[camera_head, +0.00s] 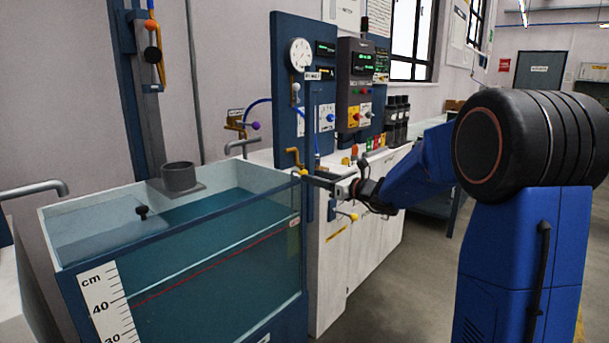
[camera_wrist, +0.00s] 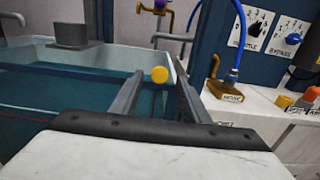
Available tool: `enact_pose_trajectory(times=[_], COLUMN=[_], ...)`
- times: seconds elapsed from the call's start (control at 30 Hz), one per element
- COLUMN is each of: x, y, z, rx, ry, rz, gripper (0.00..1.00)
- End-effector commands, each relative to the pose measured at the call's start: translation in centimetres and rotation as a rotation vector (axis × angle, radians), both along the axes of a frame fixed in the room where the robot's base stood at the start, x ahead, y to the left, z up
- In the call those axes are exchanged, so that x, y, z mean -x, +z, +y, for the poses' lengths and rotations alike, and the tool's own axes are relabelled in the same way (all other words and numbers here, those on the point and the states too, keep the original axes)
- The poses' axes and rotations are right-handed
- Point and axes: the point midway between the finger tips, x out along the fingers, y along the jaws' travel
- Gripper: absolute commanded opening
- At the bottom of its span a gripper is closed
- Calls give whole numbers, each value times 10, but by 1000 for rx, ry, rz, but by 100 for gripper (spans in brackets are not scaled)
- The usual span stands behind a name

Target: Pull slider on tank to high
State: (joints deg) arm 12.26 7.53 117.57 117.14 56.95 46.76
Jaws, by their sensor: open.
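The water tank (camera_head: 215,262) has a blue frame and a ruler marked in cm; it fills the left of the head view. Its edge also shows in the wrist view (camera_wrist: 70,68). A yellow round knob (camera_head: 303,172) sits by the tank's right far corner, near a blue upright post. In the wrist view the yellow knob (camera_wrist: 159,74) appears between my fingertips. My gripper (camera_head: 318,180) is open, with its fingers reaching left toward this knob. I cannot tell whether either finger touches it. Which part is the slider is unclear; no high mark is readable.
A second yellow knob (camera_head: 354,217) is on the white cabinet below my gripper. A gauge panel (camera_head: 291,80) and control box (camera_head: 355,85) stand behind. A brass hose fitting (camera_wrist: 218,88) is right of my fingers. Floor is clear between the cabinet and my body.

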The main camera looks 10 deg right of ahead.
Motion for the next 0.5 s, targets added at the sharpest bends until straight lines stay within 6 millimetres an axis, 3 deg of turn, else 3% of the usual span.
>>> enact_pose_trajectory(times=[0.2, 0.5], x=[-27, -43], y=[0, 0], z=[21, 31], rx=[0, -1], ry=[2, 0], rz=[-1, -1], gripper=[42, 42])
